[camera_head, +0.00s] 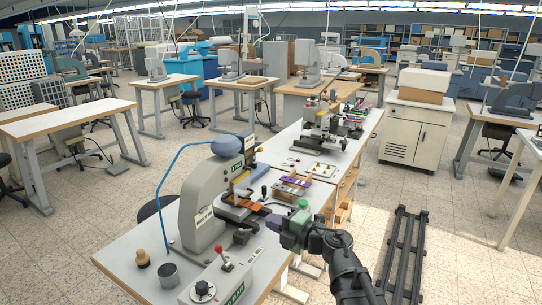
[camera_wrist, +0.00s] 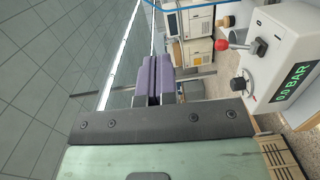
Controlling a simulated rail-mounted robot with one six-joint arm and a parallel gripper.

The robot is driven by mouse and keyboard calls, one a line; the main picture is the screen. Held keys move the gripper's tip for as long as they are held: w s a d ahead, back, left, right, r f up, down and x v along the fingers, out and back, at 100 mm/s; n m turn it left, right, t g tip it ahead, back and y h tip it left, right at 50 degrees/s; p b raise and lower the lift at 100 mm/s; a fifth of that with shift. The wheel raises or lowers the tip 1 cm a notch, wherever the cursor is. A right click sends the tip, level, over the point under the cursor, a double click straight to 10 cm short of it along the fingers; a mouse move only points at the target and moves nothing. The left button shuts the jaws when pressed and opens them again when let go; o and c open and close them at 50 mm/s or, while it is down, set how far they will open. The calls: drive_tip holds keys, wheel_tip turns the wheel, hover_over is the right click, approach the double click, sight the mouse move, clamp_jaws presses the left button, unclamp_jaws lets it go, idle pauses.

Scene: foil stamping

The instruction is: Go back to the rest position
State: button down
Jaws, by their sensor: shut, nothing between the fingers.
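My gripper (camera_head: 272,221) is at the end of my dark arm, in front of the grey foil stamping machine (camera_head: 196,207) and beside the table's right edge. Its fingers are shut and empty. In the wrist view, the closed fingers (camera_wrist: 153,78) show as two purple-grey pads side by side beyond the dark mounting plate. The control box (camera_wrist: 290,62), with a red-knobbed lever (camera_wrist: 221,45) and a display reading 0.0 BAR, is at the upper right there. In the head view, the control box (camera_head: 226,283) sits at the machine's front.
A metal cup (camera_head: 168,276) and a wooden-handled piece (camera_head: 142,258) stand left of the machine. A cream cabinet (camera_head: 414,131) stands to the right. A dark rail (camera_head: 404,255) runs along the floor.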

drive_tip(key=w+d+r+m+t+h, duration=0.2)
drive_tip(key=w+d+m+t+h, duration=0.4)
drive_tip(key=d+m+t+h, duration=0.4)
drive_tip(key=s+d+f+m+g+h, duration=0.1)
drive_tip(key=d+f+m+g+h, duration=0.5)
drive_tip(key=d+m+h, duration=0.5)
drive_tip(key=s+f+m+g+y+p, duration=0.1)
drive_tip(key=s+f+m+g+y, duration=0.1)
drive_tip(key=s+f+m+g, duration=0.55)
drive_tip(key=s+a+f+g+y, duration=0.3)
drive_tip(key=s+g, duration=0.3)
drive_tip(key=s, duration=0.4)
drive_tip(key=shift+s+a+f+y+p, duration=0.15)
drive_tip(key=shift+s+a+y+p, duration=0.2)
drive_tip(key=shift+a+y, duration=0.35)
